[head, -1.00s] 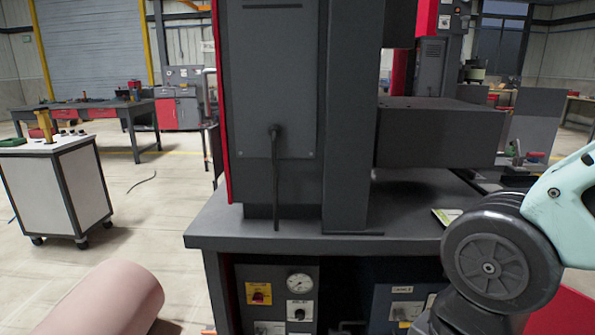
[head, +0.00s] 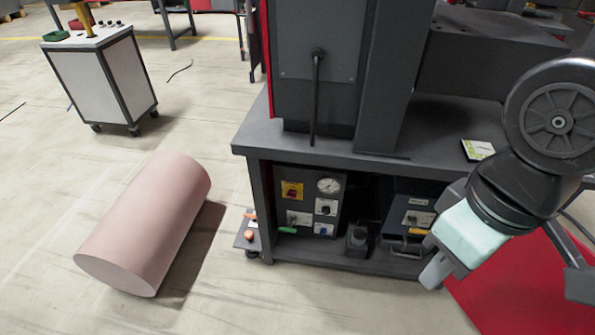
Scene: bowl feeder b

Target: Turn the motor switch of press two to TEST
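A dark grey press (head: 318,60) stands on a grey bench (head: 260,135); no press number is readable. On the shelf below is a dark control box (head: 351,190) with a red switch on a yellow plate (head: 292,190), a round gauge (head: 328,185) and a black knob on a white plate (head: 326,207). A second box (head: 395,187) to its right carries a white switch plate (head: 418,218). The labels are too small to read, so I cannot tell which is the motor switch. My gripper (head: 436,272) is in front of the bench, right of the switches and apart from them. Its fingers are not clear.
A large pink cylinder (head: 150,220) lies on the floor left of the bench. A white wheeled cabinet (head: 105,78) stands behind it. A red panel (head: 510,285) is at the lower right. The floor before the bench is clear.

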